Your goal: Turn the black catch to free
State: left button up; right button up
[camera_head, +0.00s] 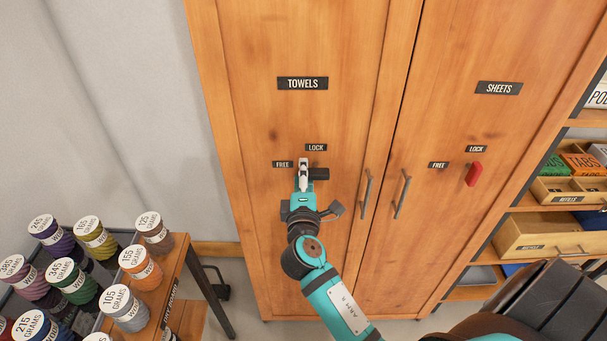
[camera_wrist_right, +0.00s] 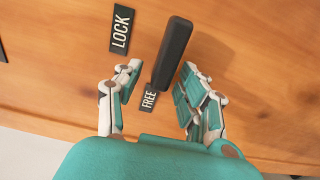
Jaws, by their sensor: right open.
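The black catch (camera_head: 319,175) is on the left cabinet door, labelled TOWELS. It lies level, in line with its FREE label (camera_head: 283,164) and below its LOCK label (camera_head: 316,147). My right gripper (camera_head: 303,163) is in front of the catch and hides part of it. In the right wrist view the black catch (camera_wrist_right: 174,52) stands between the two open fingers of that gripper (camera_wrist_right: 158,88), its near end beside the FREE label (camera_wrist_right: 148,98). The left finger is apart from it; the right finger is close, and I cannot tell whether it touches. My left gripper is out of view.
A red catch (camera_head: 474,174) is on the SHEETS door, upright below its LOCK label. Two door handles (camera_head: 365,195) (camera_head: 402,194) flank the door gap. A rack of labelled spools (camera_head: 130,308) stands at lower left. Shelves with boxes (camera_head: 548,234) are at right.

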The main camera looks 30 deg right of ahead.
jog(key=v, duration=1.1)
jog(key=shift+s+a, duration=0.15)
jog(key=shift+s, duration=0.2)
jog(key=s+a+f+g+y+b, duration=0.1)
jog(key=s+a+f+g+y, duration=0.15)
jog(key=f, duration=0.95)
jog(key=s+a+f+g+y+b, duration=0.1)
jog(key=a+f+g+y, duration=0.15)
jog(key=f, duration=1.05)
jog(key=s+a+f+g+y, duration=0.1)
jog(key=s+a+f+y, duration=0.15)
jog(key=f, duration=0.95)
jog(key=s+d+f+m+g+y+b, duration=0.1)
jog(key=s+f+m+g+y+b, duration=0.2)
jog(key=s+f, duration=1)
jog(key=s+d+f+m+g, duration=0.2)
jog(key=s+d+f+m, duration=0.1)
jog(key=s+f, duration=0.3)
jog(key=s+d+f+m+g, duration=0.3)
jog(key=s+f, duration=0.3)
jog(key=s, duration=0.5)
jog(key=shift+h, duration=0.45)
jog(key=shift+f, duration=0.1)
